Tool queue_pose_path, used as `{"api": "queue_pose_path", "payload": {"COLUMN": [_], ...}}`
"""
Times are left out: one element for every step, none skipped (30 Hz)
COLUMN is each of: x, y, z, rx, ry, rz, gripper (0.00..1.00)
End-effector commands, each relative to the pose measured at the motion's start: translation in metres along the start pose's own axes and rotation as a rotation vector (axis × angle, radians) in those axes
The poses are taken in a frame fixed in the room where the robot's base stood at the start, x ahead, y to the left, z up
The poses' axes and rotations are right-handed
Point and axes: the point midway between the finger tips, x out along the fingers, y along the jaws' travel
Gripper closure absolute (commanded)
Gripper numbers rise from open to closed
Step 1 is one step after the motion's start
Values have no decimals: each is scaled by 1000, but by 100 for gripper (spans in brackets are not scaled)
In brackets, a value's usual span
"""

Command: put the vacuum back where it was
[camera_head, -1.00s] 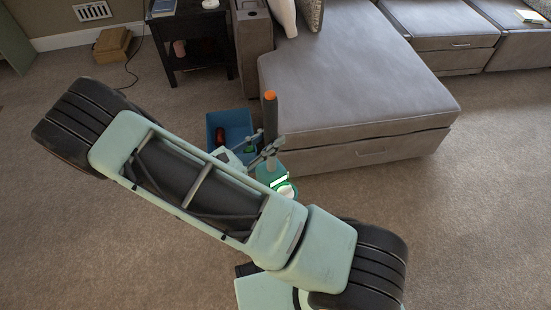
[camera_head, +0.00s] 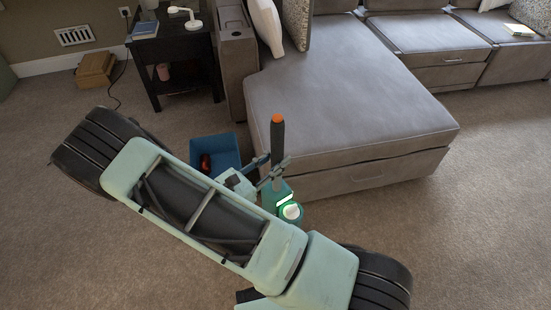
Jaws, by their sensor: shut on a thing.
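The vacuum (camera_head: 278,141) stands roughly upright beside the front left corner of the grey sofa. It has a dark upright handle with an orange top, and a teal lower body with a white round part ringed in green. My gripper (camera_head: 271,170) is shut on it, around the lower part of the dark handle. My own arm hides the floor in front, and I cannot tell whether the vacuum touches the floor.
A blue bin (camera_head: 229,149) with a dark red item (camera_head: 206,163) stands just left of the vacuum. The sofa (camera_head: 345,90) is close on the right. A black side table (camera_head: 182,50) and a wooden box (camera_head: 95,69) stand behind. Carpet at right (camera_head: 470,220) is clear.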

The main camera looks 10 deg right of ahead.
Motion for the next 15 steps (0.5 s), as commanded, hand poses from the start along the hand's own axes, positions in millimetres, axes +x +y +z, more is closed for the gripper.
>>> {"api": "queue_pose_path", "payload": {"x": [1,1,2,2,2,2,3,3,3,3,3,3,3,3,3], "y": [0,0,0,0,0,0,0,0,0,0,0,-1,-1,-1,-1], "z": [1,0,-1,-2,-4,-8,-11,-14,-19,-22,-26,-30,-33,-36,-38], "rx": [0,0,0,0,0,0,-1,-1,-1,-1,-1,-1,0,0,0], "ry": [-8,-8,-8,-8,-8,-8,-8,-8,-8,-8,-8,-8,-8,-8,-8], "rz": [0,0,1,1,1,2,3,5,7,9,11,13,15,16,18], "gripper": [100,100,100,100,100,100,100,100,100,100,100,100,100,100,100]}}
